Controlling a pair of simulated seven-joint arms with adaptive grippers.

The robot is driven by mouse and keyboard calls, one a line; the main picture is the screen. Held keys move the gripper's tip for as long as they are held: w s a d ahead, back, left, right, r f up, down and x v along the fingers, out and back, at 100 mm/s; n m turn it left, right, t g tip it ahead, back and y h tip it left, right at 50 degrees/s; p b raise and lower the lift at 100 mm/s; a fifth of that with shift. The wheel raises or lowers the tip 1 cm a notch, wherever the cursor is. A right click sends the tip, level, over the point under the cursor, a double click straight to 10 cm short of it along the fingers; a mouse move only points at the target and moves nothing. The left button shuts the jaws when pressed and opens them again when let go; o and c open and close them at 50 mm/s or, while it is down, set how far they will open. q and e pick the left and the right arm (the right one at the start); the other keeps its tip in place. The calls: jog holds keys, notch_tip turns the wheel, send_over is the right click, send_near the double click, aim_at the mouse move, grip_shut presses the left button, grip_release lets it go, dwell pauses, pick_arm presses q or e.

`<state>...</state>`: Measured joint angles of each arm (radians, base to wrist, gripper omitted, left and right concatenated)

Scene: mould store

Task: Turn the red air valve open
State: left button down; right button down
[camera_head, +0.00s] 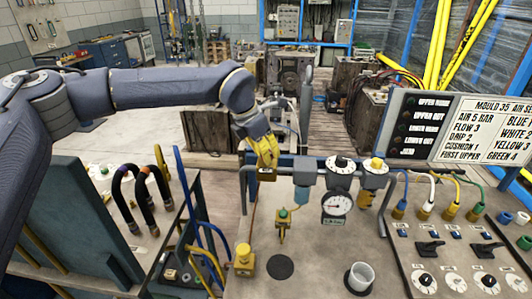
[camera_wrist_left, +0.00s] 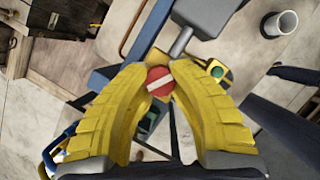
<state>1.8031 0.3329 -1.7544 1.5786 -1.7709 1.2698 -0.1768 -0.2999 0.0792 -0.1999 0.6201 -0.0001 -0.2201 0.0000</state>
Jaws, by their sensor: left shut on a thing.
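The red air valve (camera_wrist_left: 159,80) is a round red knob with a white bar across it, in the middle of the left wrist view. The bar lies slanted in that view. My left gripper (camera_wrist_left: 160,75) has its two yellow fingers closed on either side of the knob. In the head view, the left gripper (camera_head: 265,168) points down at the left end of the blue rail and pipe line, and it hides the knob there. My right gripper is in neither view.
A pressure gauge (camera_head: 336,206) and black and yellow regulator knobs stand right of the gripper. A white cup (camera_head: 360,277) stands on the bench. Hoses (camera_head: 137,196) rise at left; a switch panel (camera_head: 455,250) is at right.

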pick_arm(q)
jog(key=n, duration=0.2)
jog(key=n+t+y, duration=0.1)
jog(key=n, duration=0.1)
jog(key=shift+d+n, duration=0.2)
jog(key=shift+n, duration=0.1)
jog(key=shift+r+n+t+y, duration=0.1)
jog(key=shift+n+t+y, duration=0.25)
jog(key=shift+n, duration=0.25)
jog(key=c, duration=1.5)
grip_release()
jog(key=shift+w, duration=0.15)
jog(key=o, duration=0.4)
jog(key=shift+o, duration=0.2)
jog(key=shift+a, duration=0.1)
jog(key=v, duration=1.2)
